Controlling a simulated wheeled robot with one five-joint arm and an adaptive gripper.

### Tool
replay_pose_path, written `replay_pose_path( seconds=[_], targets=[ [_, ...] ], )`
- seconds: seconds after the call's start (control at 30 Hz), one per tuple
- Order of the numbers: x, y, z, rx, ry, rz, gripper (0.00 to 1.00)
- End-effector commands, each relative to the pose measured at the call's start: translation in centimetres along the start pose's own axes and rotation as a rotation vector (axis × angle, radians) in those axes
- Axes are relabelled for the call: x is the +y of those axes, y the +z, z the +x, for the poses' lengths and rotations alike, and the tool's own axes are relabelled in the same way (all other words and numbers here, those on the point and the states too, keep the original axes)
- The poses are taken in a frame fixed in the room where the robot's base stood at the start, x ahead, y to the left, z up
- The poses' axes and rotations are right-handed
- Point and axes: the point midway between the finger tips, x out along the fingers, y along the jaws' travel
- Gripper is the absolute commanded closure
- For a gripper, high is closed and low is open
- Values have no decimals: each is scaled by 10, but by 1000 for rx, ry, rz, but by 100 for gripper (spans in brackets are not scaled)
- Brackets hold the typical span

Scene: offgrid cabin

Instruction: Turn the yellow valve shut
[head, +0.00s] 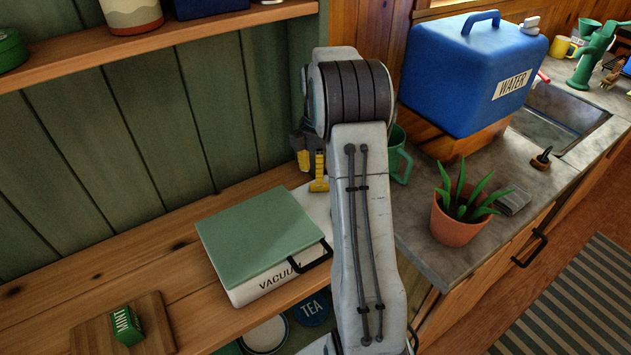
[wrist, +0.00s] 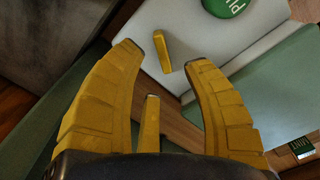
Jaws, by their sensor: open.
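My gripper (wrist: 163,54) is open and empty, its yellow fingers spread in the wrist view. In the head view my gripper (head: 311,172) is partly hidden behind my arm. No valve body or pipe can be made out in either view; my arm hides part of the area.
A white box with a green lid marked VACUUM (head: 262,240) stands on the wooden shelf beside my gripper. Right of my arm are a green mug (head: 399,163), a potted plant (head: 462,215) and a blue water container (head: 470,75). A wooden shelf (head: 160,45) runs along the upper left.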

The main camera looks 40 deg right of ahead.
Motion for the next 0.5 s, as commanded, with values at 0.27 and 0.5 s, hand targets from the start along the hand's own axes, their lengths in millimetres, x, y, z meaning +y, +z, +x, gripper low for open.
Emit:
replay_pose_path(
  seconds=[0.27,0.5],
  targets=[
    [-1,0,33,0,-3,1,55],
    [0,0,46,0,0,1,55]
  ],
)
